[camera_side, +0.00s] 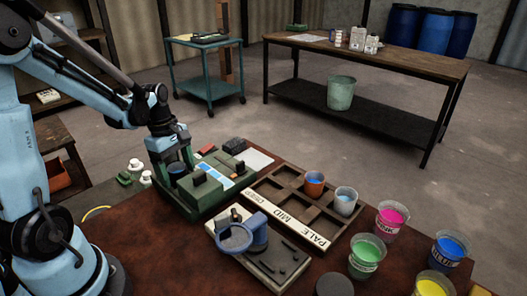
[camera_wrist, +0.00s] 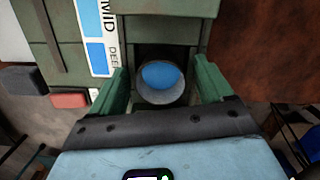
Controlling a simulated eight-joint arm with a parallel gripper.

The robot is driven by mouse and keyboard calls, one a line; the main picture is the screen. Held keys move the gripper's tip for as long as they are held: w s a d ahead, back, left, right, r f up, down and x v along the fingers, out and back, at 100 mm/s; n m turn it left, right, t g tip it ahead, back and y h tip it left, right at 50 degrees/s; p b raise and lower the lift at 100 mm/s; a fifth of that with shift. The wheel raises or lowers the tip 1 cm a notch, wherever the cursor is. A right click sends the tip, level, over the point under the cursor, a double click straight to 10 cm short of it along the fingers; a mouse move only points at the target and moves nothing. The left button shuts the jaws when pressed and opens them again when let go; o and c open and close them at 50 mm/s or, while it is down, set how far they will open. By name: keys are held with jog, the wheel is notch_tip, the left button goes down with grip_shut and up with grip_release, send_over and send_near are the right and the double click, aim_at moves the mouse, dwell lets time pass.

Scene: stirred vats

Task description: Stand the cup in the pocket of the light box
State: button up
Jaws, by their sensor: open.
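The light box (camera_side: 205,207) is a green case at the left of the table with a strip of blue swatches on top; it also shows in the wrist view (camera_wrist: 165,32). A small pale cup with blue liquid (camera_wrist: 160,93) sits upright within a dark square recess of the box, the pocket (camera_wrist: 185,60). In the side view the cup (camera_side: 176,170) shows under my wrist. My gripper (camera_wrist: 162,86) is open, with one green finger on each side of the cup. Gaps show between fingers and cup. How deep the cup sits is hidden.
Pink (camera_side: 390,218), green (camera_side: 366,256), blue (camera_side: 449,250) and yellow (camera_side: 434,287) paint cups stand right.

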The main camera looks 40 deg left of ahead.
jog(key=shift+r, duration=0.1)
notch_tip(320, 180, up, 12)
jog(key=a, duration=0.1)
jog(key=d+m+t, duration=0.1)
jog(key=d+m, duration=0.1)
jog(key=m, duration=0.1)
jog(key=d+m+t+y, duration=0.1)
jog(key=d+m, duration=0.5)
jog(key=m, duration=0.1)
jog(key=shift+w+d+f+t+y, duration=0.1)
jog(key=shift+f+t+y, duration=0.2)
jog(key=shift+f+t, duration=0.1)
jog(key=d+m+t, duration=0.1)
jog(key=d+m, duration=0.1)
jog(key=m, duration=0.1)
jog(key=d+f+m+t, duration=0.1)
jog(key=d+m, duration=0.1)
jog(key=m, duration=0.1)
jog(key=d+m+t, duration=0.1)
jog(key=d+m, duration=0.1)
jog(key=m, duration=0.1)
jog(key=shift+s+d+f, duration=0.2)
jog(key=shift+s+d, duration=0.1)
jog(key=shift+s, duration=0.05)
jog(key=shift+d+m+t, duration=0.35)
jog(key=shift+m+t, duration=0.15)
jog(key=shift+m, duration=0.3)
